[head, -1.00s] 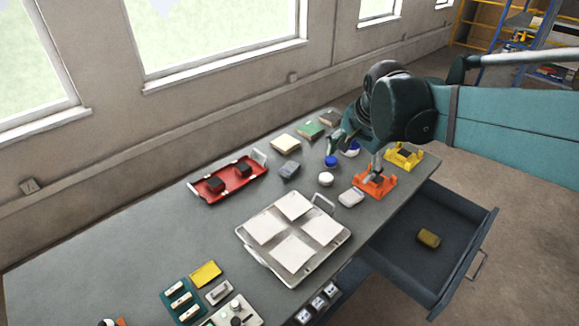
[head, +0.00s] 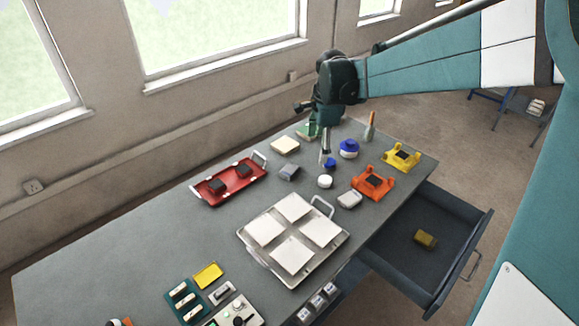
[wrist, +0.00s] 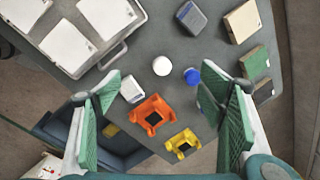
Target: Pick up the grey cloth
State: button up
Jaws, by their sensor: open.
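A folded grey cloth (wrist: 264,90) lies at the table's edge in the wrist view, beside a folded green cloth (wrist: 255,62). My right finger partly covers it there. In the head view my arm hides the grey cloth, while part of the green cloth (head: 306,132) shows. My gripper (wrist: 160,85) is open and empty, its fingers spread wide above the table. In the head view my gripper (head: 313,132) hangs over the table's back part.
A beige folded cloth (head: 285,145), a dark grey block (head: 289,172), a blue-lidded jar (head: 348,149), a white round item (head: 325,181) and orange (head: 372,182) and yellow (head: 402,157) holders stand nearby. The drawer (head: 400,258) is open.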

jog(key=w+a+f+m+g+p, duration=0.1)
jog(key=w+a+f+m+p, duration=0.1)
jog(key=w+a+f+m, duration=0.35)
jog(key=m+g+p, duration=0.1)
jog(key=m+p, duration=0.1)
send_near(289, 169)
jog(key=shift+w+d+f, duration=0.1)
jog(key=shift+w+f, duration=0.05)
jog(key=shift+f, duration=0.1)
jog(key=shift+w+f, duration=0.15)
jog(key=shift+f, duration=0.25)
jog(key=shift+f, duration=0.1)
jog(key=shift+f, duration=1.15)
jog(key=shift+f, duration=0.15)
jog(key=shift+s+a+f, duration=0.1)
jog(key=shift+f, duration=1.1)
jog(key=shift+s+a+f, duration=0.1)
jog(key=shift+f, duration=1.15)
